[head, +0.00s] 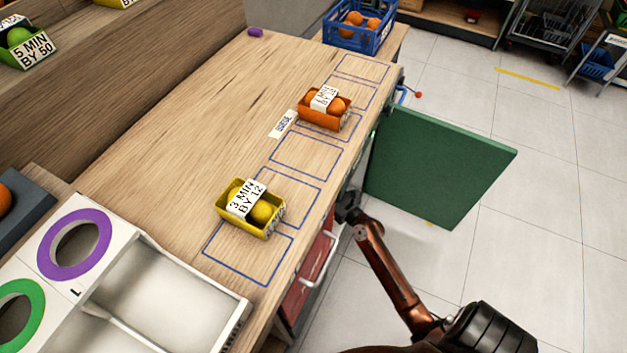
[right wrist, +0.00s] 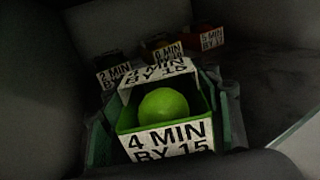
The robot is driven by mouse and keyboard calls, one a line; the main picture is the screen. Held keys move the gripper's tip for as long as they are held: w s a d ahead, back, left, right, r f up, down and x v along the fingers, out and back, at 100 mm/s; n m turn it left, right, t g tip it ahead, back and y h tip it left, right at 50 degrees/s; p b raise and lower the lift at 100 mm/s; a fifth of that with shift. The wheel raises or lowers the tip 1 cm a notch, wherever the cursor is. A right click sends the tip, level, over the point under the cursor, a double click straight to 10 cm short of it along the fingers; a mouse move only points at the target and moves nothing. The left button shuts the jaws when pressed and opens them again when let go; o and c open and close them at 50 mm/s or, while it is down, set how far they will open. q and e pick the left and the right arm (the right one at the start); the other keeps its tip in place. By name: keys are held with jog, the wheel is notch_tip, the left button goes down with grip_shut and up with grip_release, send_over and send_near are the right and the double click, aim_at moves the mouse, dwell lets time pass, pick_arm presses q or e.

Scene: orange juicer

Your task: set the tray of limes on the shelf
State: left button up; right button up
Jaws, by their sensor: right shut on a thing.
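A green tray (right wrist: 184,118) with a lime (right wrist: 163,106) and a "4 MIN BY 15" label shows close up in the right wrist view. My right gripper (right wrist: 165,120) is shut on this tray, with fingers at its two sides, inside a dark space. In the head view my right arm reaches to the open cabinet under the counter; the gripper and held tray are hidden there. Another green tray (head: 28,50) with a lime, labelled "5 MIN BY 50", sits on the wooden shelf (head: 120,55) at upper left. My left gripper is not in view.
Several labelled trays (right wrist: 165,50) stand behind the held one. A green door (head: 440,165) stands open beside the counter (head: 170,125). A blue crate (head: 358,35) is at the back.

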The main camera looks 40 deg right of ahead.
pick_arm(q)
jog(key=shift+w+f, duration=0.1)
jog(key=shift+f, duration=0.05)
pick_arm(e)
jog(key=o, duration=1.4)
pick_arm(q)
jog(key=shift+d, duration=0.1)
pick_arm(e)
jog(key=shift+s+r, duration=0.1)
jog(key=shift+s, duration=0.2)
jog(key=s+p, duration=0.1)
jog(key=s, duration=0.5)
jog(key=shift+s, duration=0.15)
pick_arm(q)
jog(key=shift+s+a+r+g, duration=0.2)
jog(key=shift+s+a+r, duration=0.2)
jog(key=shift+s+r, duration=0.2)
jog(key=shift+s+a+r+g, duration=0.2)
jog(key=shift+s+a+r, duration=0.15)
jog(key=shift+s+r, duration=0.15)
pick_arm(e)
jog(key=shift+s, duration=0.3)
